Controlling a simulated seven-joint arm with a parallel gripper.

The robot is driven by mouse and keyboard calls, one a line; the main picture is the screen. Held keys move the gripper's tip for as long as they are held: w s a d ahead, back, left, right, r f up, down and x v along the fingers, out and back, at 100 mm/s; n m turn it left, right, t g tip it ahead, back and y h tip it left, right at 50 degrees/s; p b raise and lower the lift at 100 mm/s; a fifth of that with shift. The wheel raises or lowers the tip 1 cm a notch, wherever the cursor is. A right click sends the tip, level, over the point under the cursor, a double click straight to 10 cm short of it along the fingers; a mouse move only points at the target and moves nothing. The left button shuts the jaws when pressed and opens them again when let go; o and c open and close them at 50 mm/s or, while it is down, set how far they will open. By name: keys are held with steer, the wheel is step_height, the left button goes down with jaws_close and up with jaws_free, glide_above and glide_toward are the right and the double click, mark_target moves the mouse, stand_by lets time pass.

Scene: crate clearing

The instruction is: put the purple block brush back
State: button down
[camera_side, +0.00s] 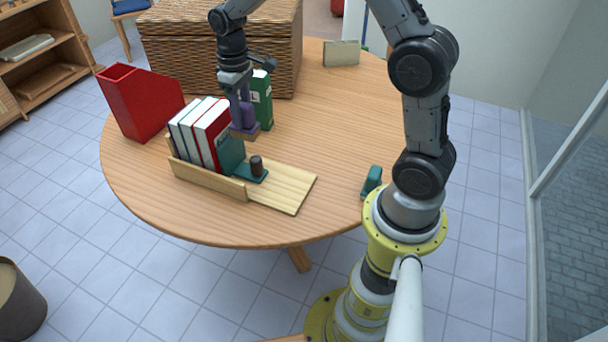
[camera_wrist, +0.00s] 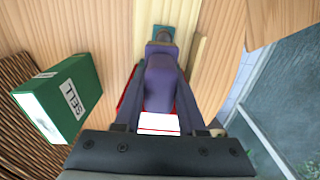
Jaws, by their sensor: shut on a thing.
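The purple block brush (camera_side: 243,121) is upright in my gripper (camera_side: 240,95), with its brownish base pointing down. It appears behind the row of books, next to a standing green book (camera_side: 262,100); I cannot tell if its base touches the table. In the wrist view the purple brush (camera_wrist: 161,78) fills the space between my fingers (camera_wrist: 160,100), which are shut on it. My fingers partly hide its upper part in the side view.
A wooden book rack (camera_side: 210,181) holds several books, with a teal block with a dark knob (camera_side: 256,168) beside them. A red file holder (camera_side: 135,104) stands left, a wicker basket (camera_side: 215,50) behind. A teal object (camera_side: 372,180) lies near my base.

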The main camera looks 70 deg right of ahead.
mark_target(254, 128)
steer(key=shift+f+n, duration=0.1)
steer(key=shift+n, duration=0.9)
steer(key=s+n, duration=0.1)
steer(key=s+f+n, duration=0.1)
steer(key=n, duration=0.1)
steer(key=s+f+n, duration=0.1)
steer(key=shift+a+n, duration=0.1)
steer(key=shift+n, duration=0.3)
steer(key=s+f+n, duration=0.2)
steer(key=s+n, duration=0.8)
steer(key=s, duration=1)
steer(key=shift+s+a+f+n, duration=0.15)
steer(key=shift+s+f+n, duration=0.2)
steer(key=shift+s+n, duration=0.05)
steer(key=shift+f, duration=4.8)
steer(key=shift+f, duration=0.1)
